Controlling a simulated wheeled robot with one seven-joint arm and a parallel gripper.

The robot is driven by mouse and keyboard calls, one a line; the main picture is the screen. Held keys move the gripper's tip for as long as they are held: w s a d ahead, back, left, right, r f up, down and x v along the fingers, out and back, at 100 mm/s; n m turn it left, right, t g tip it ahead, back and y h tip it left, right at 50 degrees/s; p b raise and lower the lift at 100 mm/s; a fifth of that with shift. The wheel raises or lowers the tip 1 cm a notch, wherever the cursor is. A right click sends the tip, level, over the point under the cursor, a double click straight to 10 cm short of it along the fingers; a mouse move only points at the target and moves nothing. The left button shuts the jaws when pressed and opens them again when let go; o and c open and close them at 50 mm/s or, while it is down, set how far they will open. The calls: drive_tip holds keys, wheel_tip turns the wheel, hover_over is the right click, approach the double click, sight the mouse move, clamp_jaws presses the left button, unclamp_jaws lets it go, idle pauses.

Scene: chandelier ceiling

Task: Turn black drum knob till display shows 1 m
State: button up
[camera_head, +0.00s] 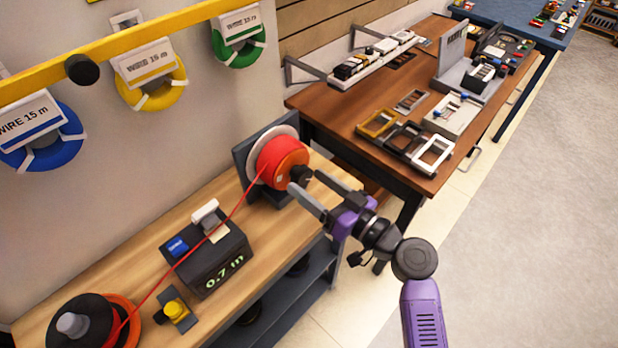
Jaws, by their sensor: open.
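The black drum knob (301,175) sits at the front centre of the red wire drum (280,157), which stands on the wooden bench. My gripper (306,183) is open, with its two fingers reaching to either side of the knob; I cannot tell whether they touch it. The display (223,271) on the dark meter box (205,258) reads 0.7 m. A red wire (207,232) runs from the drum over the box to a black and orange spool (85,322) at lower left.
A yellow-topped device (175,311) stands on the bench near the meter box. Wire coils hang from a yellow rail (130,42) above. A brown table (330,108) with frames and trays stands behind my arm. The floor at right is clear.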

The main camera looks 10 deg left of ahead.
drive_tip(key=shift+w+a, duration=0.35)
drive_tip(key=shift+a, duration=0.1)
drive_tip(key=c, duration=1.4)
drive_tip(key=shift+o, duration=0.2)
drive_tip(key=shift+f+m, duration=0.1)
drive_tip(key=shift+m, duration=0.2)
drive_tip(key=m+b, duration=0.2)
drive_tip(key=m, duration=0.1)
drive_tip(key=shift+m, duration=0.3)
drive_tip(key=m, duration=0.5)
drive_tip(key=shift+m, duration=0.4)
